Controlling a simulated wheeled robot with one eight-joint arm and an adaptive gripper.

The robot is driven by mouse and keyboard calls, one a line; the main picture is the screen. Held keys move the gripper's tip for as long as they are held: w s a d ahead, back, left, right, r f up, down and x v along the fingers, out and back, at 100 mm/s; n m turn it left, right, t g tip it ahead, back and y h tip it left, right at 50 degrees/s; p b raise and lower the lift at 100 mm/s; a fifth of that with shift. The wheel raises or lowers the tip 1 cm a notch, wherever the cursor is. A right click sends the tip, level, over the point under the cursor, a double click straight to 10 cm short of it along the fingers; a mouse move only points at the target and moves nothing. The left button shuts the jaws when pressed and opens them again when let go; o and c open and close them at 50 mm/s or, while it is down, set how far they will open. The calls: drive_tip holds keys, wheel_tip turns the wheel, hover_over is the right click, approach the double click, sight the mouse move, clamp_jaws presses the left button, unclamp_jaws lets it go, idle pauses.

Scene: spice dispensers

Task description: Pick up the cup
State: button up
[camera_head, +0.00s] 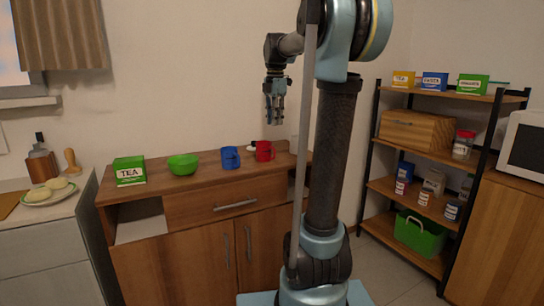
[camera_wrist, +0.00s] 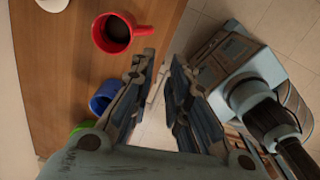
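A blue cup (camera_head: 230,158) and a red cup (camera_head: 264,151) stand side by side on the wooden sideboard in the head view. The task does not say which cup. In the wrist view the red cup (camera_wrist: 115,31) is upright with something dark inside and its handle toward the right. The blue cup (camera_wrist: 104,98) is partly hidden behind a finger. My gripper (camera_head: 274,118) is above the sideboard, over and a little right of the red cup, pointing down. In the wrist view my gripper (camera_wrist: 164,72) has its fingers apart with nothing between them.
The sideboard (camera_head: 186,188) also holds a green bowl (camera_head: 183,164) and a green TEA box (camera_head: 130,171) to the left. A small white object (camera_wrist: 53,4) lies near the red cup. A shelf rack (camera_head: 411,190) with boxes and jars stands at the right.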

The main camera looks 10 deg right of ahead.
drive_tip(key=w+r+n, duration=0.2)
drive_tip(key=w+n, duration=0.1)
approach(266, 152)
drive_tip(key=d+f, duration=0.3)
drive_tip(key=d, duration=0.1)
drive_tip(key=shift+s+a+f, duration=0.1)
drive_tip(key=shift+s+f, duration=0.05)
drive_tip(key=shift+f, duration=1.05)
drive_tip(key=shift+s+a+f, duration=0.1)
drive_tip(key=shift+s+f, duration=0.1)
drive_tip(key=shift+f, duration=1)
drive_tip(key=shift+s+a+f, duration=0.1)
drive_tip(key=shift+s+f, duration=0.05)
drive_tip(key=shift+f, duration=1.05)
drive_tip(key=shift+c, duration=0.3)
clamp_jaws()
